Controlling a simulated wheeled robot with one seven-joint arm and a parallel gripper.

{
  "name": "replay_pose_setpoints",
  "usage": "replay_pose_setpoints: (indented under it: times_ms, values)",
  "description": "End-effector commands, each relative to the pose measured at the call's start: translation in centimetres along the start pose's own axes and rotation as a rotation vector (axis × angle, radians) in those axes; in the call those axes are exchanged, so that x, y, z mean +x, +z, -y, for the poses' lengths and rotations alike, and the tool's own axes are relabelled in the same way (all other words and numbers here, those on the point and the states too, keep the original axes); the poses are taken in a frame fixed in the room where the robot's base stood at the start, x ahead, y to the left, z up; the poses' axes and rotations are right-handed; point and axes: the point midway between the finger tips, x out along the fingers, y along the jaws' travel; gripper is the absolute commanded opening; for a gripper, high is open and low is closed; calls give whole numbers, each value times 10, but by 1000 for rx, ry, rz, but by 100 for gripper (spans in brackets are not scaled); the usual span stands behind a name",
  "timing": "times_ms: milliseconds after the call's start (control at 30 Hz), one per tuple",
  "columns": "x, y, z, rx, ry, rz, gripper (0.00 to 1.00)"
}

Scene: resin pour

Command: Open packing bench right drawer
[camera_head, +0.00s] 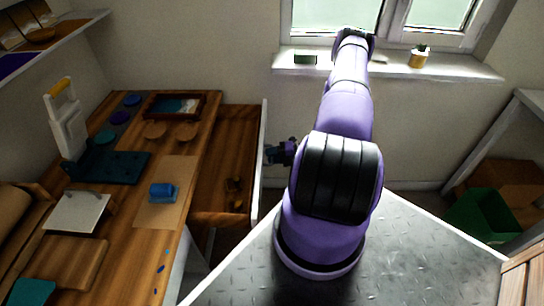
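The packing bench (172,230) is the wooden bench on the left. A drawer (222,150) stands pulled far out from its right side, with a wooden inside and a pale front panel (258,190). A small brown item (233,190) lies in the drawer near its lower end. My gripper (271,153) is at the outer face of the front panel, around the middle of its length, pointing left at it. The handle cannot be made out behind the gripper. The fingers are small and dark, and I cannot tell whether they are shut on anything.
On the bench are a blue roll (163,192), a dark tray (172,105), a teal board (112,167) and several discs. A windowsill (400,68) runs along the back wall. A green bin (483,215) and cardboard box (503,180) stand at the right.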

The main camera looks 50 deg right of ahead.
Motion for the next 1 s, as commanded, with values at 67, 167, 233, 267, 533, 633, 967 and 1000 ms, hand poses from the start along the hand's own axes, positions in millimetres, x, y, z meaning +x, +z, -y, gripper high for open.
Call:
replay_pose_setpoints:
  times_ms: [67, 167, 233, 267, 533, 633, 967, 1000]
  values:
    - [0, 0, 0, 0, 0, 0, 37]
    - [-4, 0, 0, 0, 0, 0, 37]
    - [-11, 0, 0, -1, -1, 0, 37]
    - [-15, 0, 0, -1, -1, 0, 37]
    - [-65, 1, 0, -1, -1, 2, 37]
    - [-82, 0, 0, 0, -1, 1, 37]
    - [-108, 0, 0, 0, 0, 0, 37]
    - [-108, 0, 0, 0, 0, 0, 37]
